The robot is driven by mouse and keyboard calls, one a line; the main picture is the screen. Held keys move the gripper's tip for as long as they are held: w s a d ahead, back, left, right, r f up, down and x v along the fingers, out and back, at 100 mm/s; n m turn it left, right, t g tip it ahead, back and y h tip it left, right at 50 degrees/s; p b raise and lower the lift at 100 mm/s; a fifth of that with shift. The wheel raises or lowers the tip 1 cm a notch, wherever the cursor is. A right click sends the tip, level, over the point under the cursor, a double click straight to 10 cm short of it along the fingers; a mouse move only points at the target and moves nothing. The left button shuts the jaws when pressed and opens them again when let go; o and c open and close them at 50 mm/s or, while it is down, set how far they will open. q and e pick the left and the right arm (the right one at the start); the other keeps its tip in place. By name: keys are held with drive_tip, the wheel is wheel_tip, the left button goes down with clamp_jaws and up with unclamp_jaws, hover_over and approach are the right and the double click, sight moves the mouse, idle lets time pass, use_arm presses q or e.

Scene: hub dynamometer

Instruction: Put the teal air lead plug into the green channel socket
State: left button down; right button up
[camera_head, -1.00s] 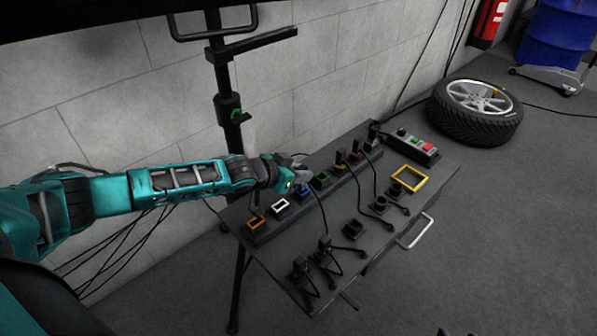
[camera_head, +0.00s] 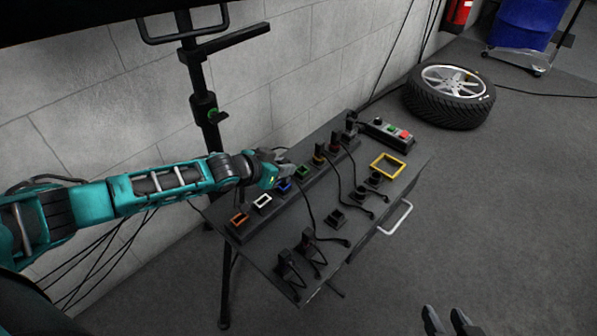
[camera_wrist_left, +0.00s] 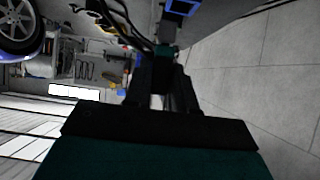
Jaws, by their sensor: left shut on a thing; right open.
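My left gripper (camera_head: 286,170) is shut on the teal air lead plug, just above the socket strip on the table, close to the blue and green sockets. The plug (camera_wrist_left: 165,52) shows as a small teal patch between the fingertips in the left wrist view; in the head view the gripper hides it. The green channel socket (camera_head: 302,172) is a green-framed opening just right of the gripper. The plug looks apart from it, though exact height is unclear. My right gripper (camera_head: 447,322) is open and empty at the bottom edge, away from the table.
White (camera_head: 262,201) and orange (camera_head: 239,218) sockets lie left of the blue one (camera_head: 285,187). Several plugs with black cables stand on the table. A yellow frame (camera_head: 388,166) and a button box (camera_head: 387,133) are at the right. A black stand (camera_head: 205,115) rises behind.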

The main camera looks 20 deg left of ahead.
use_arm(q)
drive_tip(key=s+d+p, duration=0.2)
drive_tip(key=d+p, duration=0.1)
drive_tip(key=d, duration=0.3)
drive_tip(key=shift+s+d, duration=0.15)
drive_tip(key=shift+d, duration=0.15)
idle(0.3)
idle(0.4)
drive_tip(key=w+d+b, duration=0.2)
drive_tip(key=w+b, duration=0.1)
drive_tip(key=w, duration=0.4)
drive_tip(key=shift+d, duration=0.2)
idle(0.5)
drive_tip(key=shift+w+a, duration=0.1)
drive_tip(key=shift+w+a+f+b, duration=0.1)
drive_tip(key=shift+w+a+b, duration=0.45)
drive_tip(key=shift+a, duration=0.55)
drive_tip(key=shift+w+a+r+b, duration=0.1)
drive_tip(key=shift+w+a+b, duration=0.1)
drive_tip(key=shift+a+b, duration=0.75)
drive_tip(key=shift+w+a+f+b, duration=0.1)
drive_tip(key=shift+w+a+b, duration=0.35)
drive_tip(key=shift+a, duration=1.2)
